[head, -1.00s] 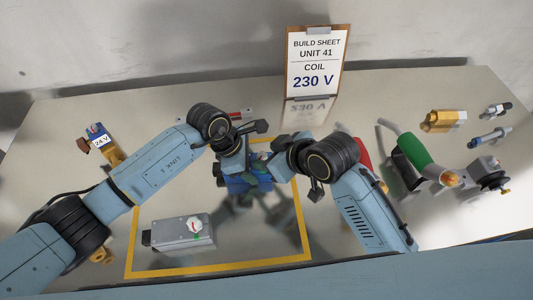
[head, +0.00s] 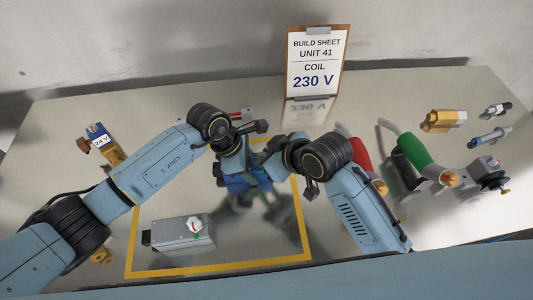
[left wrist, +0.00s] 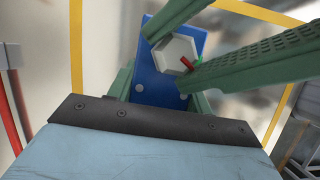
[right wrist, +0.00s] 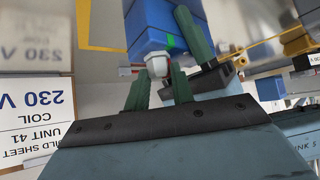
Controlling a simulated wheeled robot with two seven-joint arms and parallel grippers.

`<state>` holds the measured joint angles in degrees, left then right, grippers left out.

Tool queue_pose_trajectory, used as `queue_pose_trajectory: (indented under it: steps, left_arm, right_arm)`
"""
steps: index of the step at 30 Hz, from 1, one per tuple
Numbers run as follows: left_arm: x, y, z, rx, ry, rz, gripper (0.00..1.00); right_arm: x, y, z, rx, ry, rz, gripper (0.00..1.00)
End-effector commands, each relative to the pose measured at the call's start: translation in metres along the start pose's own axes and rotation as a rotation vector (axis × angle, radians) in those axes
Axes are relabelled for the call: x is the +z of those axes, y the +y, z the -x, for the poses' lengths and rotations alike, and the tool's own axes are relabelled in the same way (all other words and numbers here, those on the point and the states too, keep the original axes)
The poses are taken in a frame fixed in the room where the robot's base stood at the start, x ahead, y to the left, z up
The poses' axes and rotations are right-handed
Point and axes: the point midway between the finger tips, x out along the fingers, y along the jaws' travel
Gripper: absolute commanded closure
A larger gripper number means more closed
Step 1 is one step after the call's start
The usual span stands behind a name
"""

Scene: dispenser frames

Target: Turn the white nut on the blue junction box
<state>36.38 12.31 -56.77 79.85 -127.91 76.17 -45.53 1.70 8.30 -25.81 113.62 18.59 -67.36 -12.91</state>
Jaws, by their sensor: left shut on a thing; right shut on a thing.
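The blue junction box (left wrist: 165,82) shows in the left wrist view between the green fingers of my left gripper (left wrist: 163,95), which is shut on it. The white hexagonal nut (left wrist: 173,54) stands on the box's face, with a red mark at its edge. In the right wrist view the nut (right wrist: 157,65) is between the fingertips of my right gripper (right wrist: 158,72), which is shut on it. The box (right wrist: 150,25) is just beyond. In the head view the box (head: 243,183) is partly hidden by my arms, and the nut is hidden.
A grey box (head: 180,236) with a white dial lies inside the yellow outline (head: 220,267). A 24 V part (head: 98,138) lies at left. A 230 V build sheet (head: 315,62) stands behind. Red-handled (head: 362,155) and green-handled (head: 415,150) tools and a brass fitting (head: 442,120) are at right.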

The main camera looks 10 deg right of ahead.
Motion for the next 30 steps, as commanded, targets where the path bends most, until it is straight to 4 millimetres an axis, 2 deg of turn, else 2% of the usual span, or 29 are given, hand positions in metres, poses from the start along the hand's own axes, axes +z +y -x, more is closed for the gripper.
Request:
queue_pose_trajectory:
  steps: [21, 30]
  left_arm:
    - [0.0007, 0.0002, 0.0003, 0.001, -0.001, -0.002, 0.79]
    - [0.0009, 0.0001, 0.0002, 0.001, -0.001, -0.002, 0.79]
  right_arm:
    - [-0.0014, 0.0059, -0.0010, -0.280, -0.001, 0.286, 0.99]
    - [-0.0021, 0.0061, -0.0011, -0.352, 0.001, 0.353, 0.99]
